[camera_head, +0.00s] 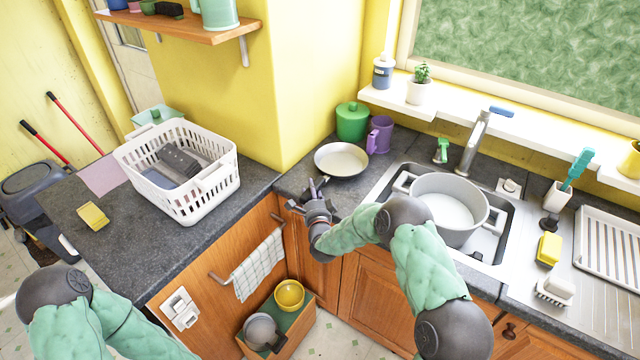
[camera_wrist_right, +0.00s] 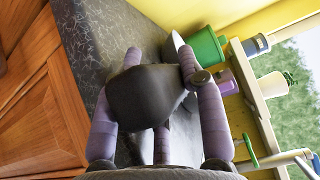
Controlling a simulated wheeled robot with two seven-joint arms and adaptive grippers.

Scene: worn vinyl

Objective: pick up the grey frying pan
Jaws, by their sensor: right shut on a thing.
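The grey frying pan (camera_head: 341,158), pale inside with a dark rim, is at the counter corner left of the sink. Its handle points toward the front edge. My right gripper (camera_head: 314,192) is at the handle end. In the right wrist view, the purple fingers of this gripper (camera_wrist_right: 160,70) are closed around the dark handle (camera_wrist_right: 150,95), and a pale bit of the pan (camera_wrist_right: 175,45) shows beyond. I cannot tell whether the pan is touching the counter. My left arm enters at lower left; its gripper is out of view.
A green canister (camera_head: 352,122) and a purple mug (camera_head: 380,134) stand close behind the pan. The sink (camera_head: 500,255), holding a large pot (camera_head: 449,207), is to the right. A white basket (camera_head: 190,195) stands on the left counter. A wooden box (camera_head: 285,345) sits low in front.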

